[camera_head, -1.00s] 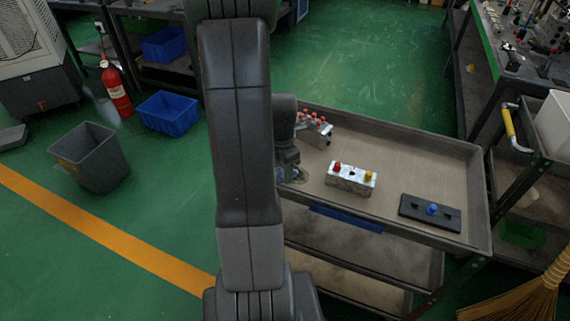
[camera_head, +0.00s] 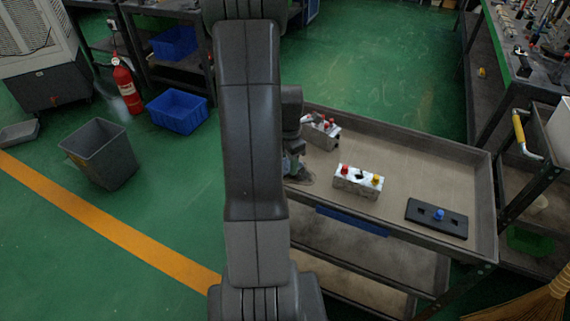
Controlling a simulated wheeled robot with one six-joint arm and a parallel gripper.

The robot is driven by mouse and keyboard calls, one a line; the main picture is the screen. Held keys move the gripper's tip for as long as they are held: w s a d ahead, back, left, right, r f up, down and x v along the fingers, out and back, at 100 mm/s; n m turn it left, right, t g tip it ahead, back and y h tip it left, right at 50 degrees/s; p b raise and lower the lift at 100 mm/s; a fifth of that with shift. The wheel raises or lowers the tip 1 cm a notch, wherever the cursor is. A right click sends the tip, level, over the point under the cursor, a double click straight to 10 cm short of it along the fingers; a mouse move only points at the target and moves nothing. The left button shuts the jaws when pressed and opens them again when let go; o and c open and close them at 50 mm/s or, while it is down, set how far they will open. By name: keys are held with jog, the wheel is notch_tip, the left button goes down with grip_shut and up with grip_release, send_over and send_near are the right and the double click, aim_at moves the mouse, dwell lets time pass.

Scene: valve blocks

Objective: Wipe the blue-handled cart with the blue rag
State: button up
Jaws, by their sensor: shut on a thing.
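A grey cart (camera_head: 420,152) stands at right, its tray holding valve blocks. A blue strip (camera_head: 351,221) runs along its near edge; no blue handle can be made out. My gripper (camera_head: 297,168) is low over the tray's left end, mostly hidden behind my arm. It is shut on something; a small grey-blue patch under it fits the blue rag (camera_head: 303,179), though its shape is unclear.
A yellow-handled cart (camera_head: 522,135) stands at far right. A grey bin (camera_head: 103,155), blue crate (camera_head: 177,112) and fire extinguisher (camera_head: 127,86) stand at left. The tray's middle right is bare.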

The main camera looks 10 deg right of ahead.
jog(key=shift+w+d+r+p, duration=0.1)
jog(key=shift+w+d+p, duration=0.15)
jog(key=shift+w+d, duration=0.75)
jog(key=shift+w+d+r+p, duration=0.1)
jog(key=shift+w+d+p, duration=0.3)
jog(key=shift+w, duration=0.95)
jog(key=shift+w+d+p, duration=0.1)
jog(key=shift+w+d, duration=0.85)
jog(key=shift+w, duration=0.2)
jog(key=shift+w+a+r, duration=0.1)
jog(key=shift+w+a, duration=0.45)
jog(key=shift+a, duration=0.2)
jog(key=shift+s+a+r+b, duration=0.1)
jog(key=shift+s+a+b, duration=0.2)
jog(key=shift+s+a, duration=1.1)
jog(key=shift+s+a+r+b, duration=0.1)
jog(key=shift+s+a+b, duration=0.2)
jog(key=shift+s+a, duration=1.1)
jog(key=shift+s+a+r+b, duration=0.1)
jog(key=shift+s+a+b, duration=0.35)
jog(key=shift+s, duration=1.7)
jog(key=shift+a+r, duration=0.15)
jog(key=shift+r+p, duration=2.35)
jog(key=shift+r, duration=0.5)
jog(key=shift+r, duration=0.1)
notch_tip(320, 180, up, 3)
jog(key=shift+f+p, duration=0.1)
jog(key=shift+p, duration=1.05)
